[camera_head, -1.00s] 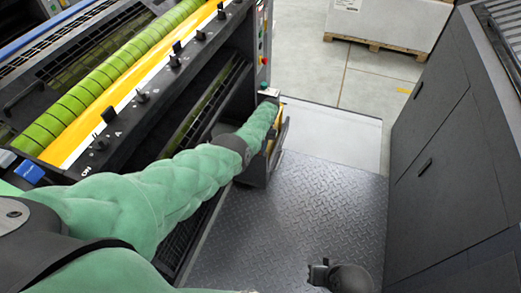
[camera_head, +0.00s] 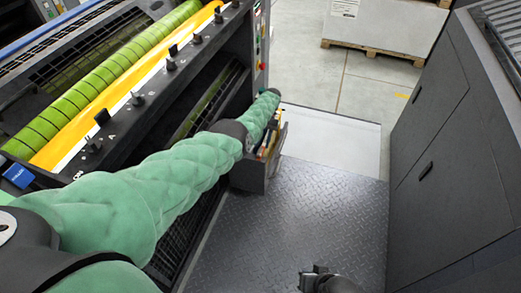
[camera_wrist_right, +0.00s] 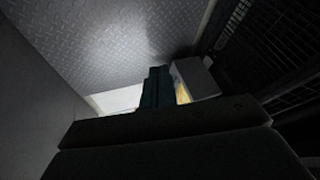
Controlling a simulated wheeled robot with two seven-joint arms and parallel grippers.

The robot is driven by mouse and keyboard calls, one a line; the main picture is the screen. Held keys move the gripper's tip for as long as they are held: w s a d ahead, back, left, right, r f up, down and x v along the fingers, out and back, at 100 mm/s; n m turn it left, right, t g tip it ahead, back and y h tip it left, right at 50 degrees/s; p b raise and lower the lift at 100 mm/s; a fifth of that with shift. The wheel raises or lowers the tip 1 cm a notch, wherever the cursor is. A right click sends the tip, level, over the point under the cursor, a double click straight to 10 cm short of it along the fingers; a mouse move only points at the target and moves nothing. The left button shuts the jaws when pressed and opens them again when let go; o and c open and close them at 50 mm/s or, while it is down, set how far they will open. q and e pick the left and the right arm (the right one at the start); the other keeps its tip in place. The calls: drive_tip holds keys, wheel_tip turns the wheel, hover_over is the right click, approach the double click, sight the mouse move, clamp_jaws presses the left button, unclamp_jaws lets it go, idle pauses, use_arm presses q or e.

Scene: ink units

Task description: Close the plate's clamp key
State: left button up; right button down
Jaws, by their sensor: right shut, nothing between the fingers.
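The yellow plate (camera_head: 83,122) lies along the green-banded roller on the press at the upper left. Several black keys, such as one tilted key (camera_head: 102,117) and another (camera_head: 138,98), stand along the dark bar below the plate. I cannot tell which one is the clamp key. My left arm reaches from the left across the press front, and its far end (camera_head: 273,93) is near the press's right end. Its fingers are too small and hidden to read. My right gripper (camera_head: 312,274) is low over the floor plate, far from the keys, shut and empty.
A dark open box (camera_head: 252,178) with yellow items sits at the press's right end, beside my left forearm. A tall dark cabinet (camera_head: 440,170) bounds the right. The treaded metal floor (camera_head: 300,215) between is clear. A pallet (camera_head: 375,52) stands at the back.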

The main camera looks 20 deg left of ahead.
use_arm(q)
drive_tip(key=shift+w+r, duration=0.45)
use_arm(e)
drive_tip(key=shift+w+f, duration=0.15)
drive_tip(key=shift+f, duration=1.05)
